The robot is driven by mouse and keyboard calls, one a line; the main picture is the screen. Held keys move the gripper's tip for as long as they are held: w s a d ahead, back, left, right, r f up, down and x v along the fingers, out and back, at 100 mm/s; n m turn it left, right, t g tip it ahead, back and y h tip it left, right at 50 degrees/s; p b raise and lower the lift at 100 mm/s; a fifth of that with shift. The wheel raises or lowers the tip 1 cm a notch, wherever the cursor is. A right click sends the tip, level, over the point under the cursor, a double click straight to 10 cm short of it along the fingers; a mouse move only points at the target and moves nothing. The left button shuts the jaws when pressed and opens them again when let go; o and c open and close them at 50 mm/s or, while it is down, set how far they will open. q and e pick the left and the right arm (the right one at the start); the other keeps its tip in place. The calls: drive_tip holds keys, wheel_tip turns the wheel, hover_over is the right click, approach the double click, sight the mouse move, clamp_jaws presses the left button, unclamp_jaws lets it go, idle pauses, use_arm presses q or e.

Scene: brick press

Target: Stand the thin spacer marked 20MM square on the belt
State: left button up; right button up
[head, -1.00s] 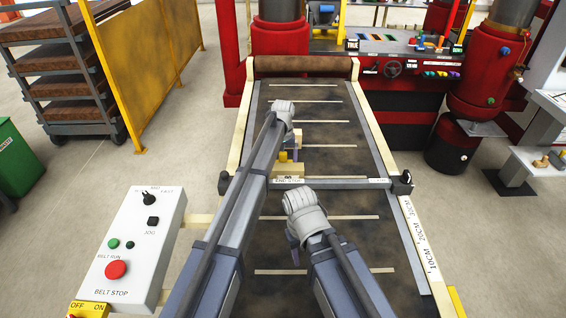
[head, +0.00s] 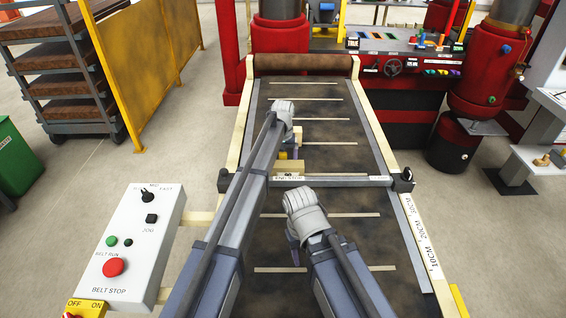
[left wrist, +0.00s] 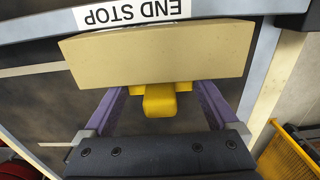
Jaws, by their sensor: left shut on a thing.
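A tan block-like spacer (head: 291,166) with a yellow grip is at the far side of the end stop bar (head: 340,181), over the dark belt (head: 325,235). In the left wrist view the spacer (left wrist: 160,55) shows a broad tan face next to the END STOP label, slightly tilted in the picture. No 20MM mark is visible on it. My left gripper (left wrist: 157,110) is shut on its yellow grip, a purple finger at each side. I cannot tell whether the spacer touches the belt or the bar. My right gripper (head: 294,250) hangs over the near belt, its fingers mostly hidden by its own wrist.
A white control box (head: 133,248) with a red BELT STOP button stands left of the belt. A roller (head: 303,65) closes the belt's far end. Red press columns (head: 478,80) stand at the far right. The belt around the spacer looks clear.

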use_arm(q)
drive_tip(key=o, duration=0.9)
